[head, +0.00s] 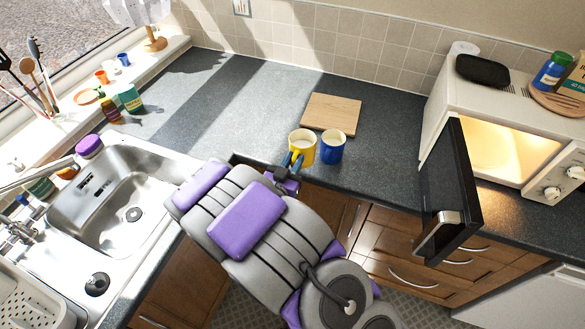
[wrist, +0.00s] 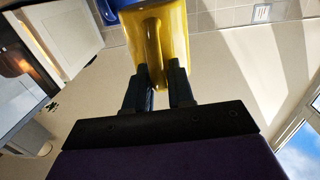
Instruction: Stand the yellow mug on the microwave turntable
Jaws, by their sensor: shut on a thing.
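The yellow mug (head: 303,150) is upright at the counter's front edge in the head view, beside a blue mug (head: 333,146). I cannot tell whether it rests on the counter or is just above it. My gripper (head: 294,163) is shut on the yellow mug's near side. The wrist view shows the yellow mug (wrist: 157,40) with its handle between my two fingers (wrist: 160,78). The microwave (head: 505,130) is at the right, its dark door (head: 455,185) swung open and its inside lit. The turntable cannot be made out.
A wooden board (head: 331,113) lies behind the mugs. The open microwave door stands out past the counter's front edge, right of the mugs. The sink (head: 120,190) is at the left. The counter (head: 235,95) between sink and board is clear.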

